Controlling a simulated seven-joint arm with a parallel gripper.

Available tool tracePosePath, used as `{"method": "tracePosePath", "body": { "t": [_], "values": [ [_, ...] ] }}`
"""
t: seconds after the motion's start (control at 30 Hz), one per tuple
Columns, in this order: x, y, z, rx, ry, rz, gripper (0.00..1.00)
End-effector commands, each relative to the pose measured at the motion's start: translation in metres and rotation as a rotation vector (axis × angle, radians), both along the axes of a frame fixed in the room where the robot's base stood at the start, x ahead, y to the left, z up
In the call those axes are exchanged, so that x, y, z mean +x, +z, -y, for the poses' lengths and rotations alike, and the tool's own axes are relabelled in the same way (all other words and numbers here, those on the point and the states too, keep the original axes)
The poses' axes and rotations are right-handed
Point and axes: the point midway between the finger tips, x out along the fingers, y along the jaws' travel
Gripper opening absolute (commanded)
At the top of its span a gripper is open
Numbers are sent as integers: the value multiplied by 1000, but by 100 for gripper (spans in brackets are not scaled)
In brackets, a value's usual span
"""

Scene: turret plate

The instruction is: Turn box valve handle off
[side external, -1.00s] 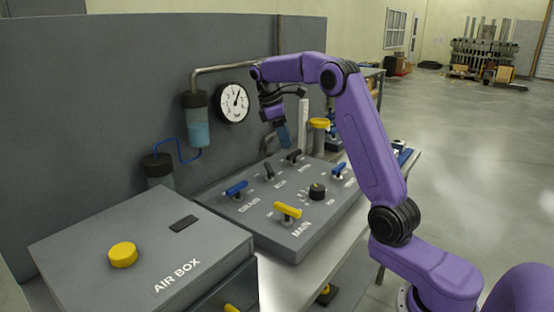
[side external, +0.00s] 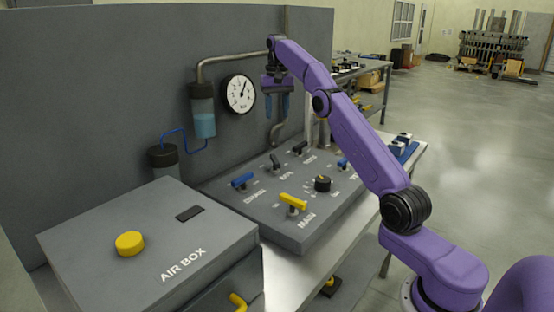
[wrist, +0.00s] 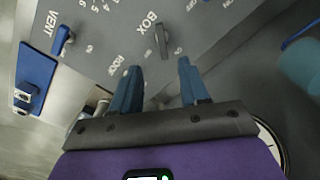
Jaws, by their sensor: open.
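The box valve handle is a short dark grey lever on the sloped grey panel (side external: 255,208). In the side external view the box handle (side external: 275,162) stands between the blue drain handle and another dark handle. In the wrist view the box handle (wrist: 163,40) shows beside the word BOX, beyond my fingertips. My gripper (side external: 277,107) hangs above the back of the panel with its blue fingers pointing down. In the wrist view my gripper (wrist: 158,75) is open and empty, its fingers apart and clear of the handle.
Nearby handles are the blue drain (side external: 242,180), yellow main (side external: 293,202), dark roof (side external: 300,147) and blue vent (wrist: 62,40). A round black knob (side external: 322,184) is on the panel. A gauge (side external: 238,93) and pipes line the grey back wall. The air box (side external: 150,240) stands at left.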

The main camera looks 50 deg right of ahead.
Motion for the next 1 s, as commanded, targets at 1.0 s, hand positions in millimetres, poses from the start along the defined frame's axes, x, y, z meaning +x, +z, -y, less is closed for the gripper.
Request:
{"method": "tracePosePath", "body": {
  "t": [1.0],
  "values": [
    [-1,-83,0,0,4,-4,45]
  ]
}}
